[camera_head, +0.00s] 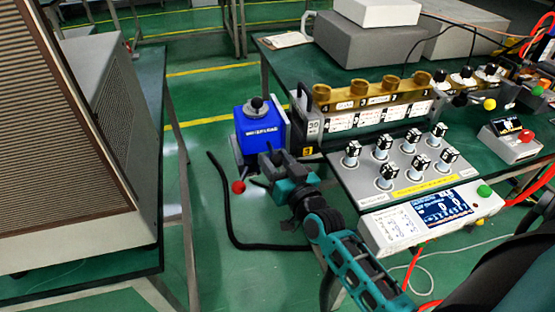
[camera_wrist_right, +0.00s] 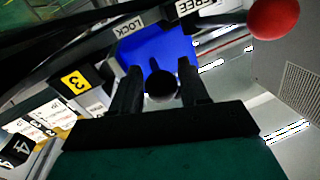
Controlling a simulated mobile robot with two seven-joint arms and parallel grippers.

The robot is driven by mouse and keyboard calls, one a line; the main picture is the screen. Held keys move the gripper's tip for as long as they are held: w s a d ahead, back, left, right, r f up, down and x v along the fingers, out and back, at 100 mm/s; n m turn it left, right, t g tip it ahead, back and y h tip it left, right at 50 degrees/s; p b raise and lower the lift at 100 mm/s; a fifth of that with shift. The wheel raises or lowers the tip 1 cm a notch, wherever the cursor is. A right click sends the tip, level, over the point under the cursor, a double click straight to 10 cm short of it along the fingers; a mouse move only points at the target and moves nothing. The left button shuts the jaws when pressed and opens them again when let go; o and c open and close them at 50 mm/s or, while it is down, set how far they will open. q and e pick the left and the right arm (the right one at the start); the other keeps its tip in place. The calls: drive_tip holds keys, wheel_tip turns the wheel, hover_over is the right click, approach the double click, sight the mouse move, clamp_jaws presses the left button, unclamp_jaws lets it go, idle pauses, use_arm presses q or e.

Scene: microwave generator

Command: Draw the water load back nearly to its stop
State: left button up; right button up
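The water load appears to be the blue box (camera_head: 260,132) at the left end of the brass-topped waveguide row (camera_head: 372,93). My right gripper (camera_head: 269,163) is in front of the box, near the lever. In the right wrist view its fingers (camera_wrist_right: 162,90) are apart, with a black ball (camera_wrist_right: 162,86) showing between them; I cannot tell whether they touch it. The blue box (camera_wrist_right: 158,47) and red ball (camera_wrist_right: 274,17) also show there. My left gripper is not in view.
A panel with several black-topped knobs (camera_head: 387,176) and a display unit (camera_head: 443,210) stand right of my right arm. A large grey cabinet (camera_head: 100,130) stands at the left. A black hose (camera_head: 228,215) shows below the bench edge. Green floor separates the two benches.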

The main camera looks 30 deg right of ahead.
drive_tip(key=shift+s, duration=0.45)
drive_tip(key=s, duration=1.2)
drive_tip(key=shift+a+p, duration=0.2)
drive_tip(key=shift+p, duration=0.2)
drive_tip(key=shift+a, duration=0.1)
drive_tip(key=s+a+f+n+g+y+p, duration=0.2)
drive_tip(key=s+a+f+n+g, duration=0.3)
drive_tip(key=f, duration=0.5)
drive_tip(key=a+g, duration=0.2)
drive_tip(key=shift+a+f+y, duration=0.3)
drive_tip(key=shift+a+f, duration=0.05)
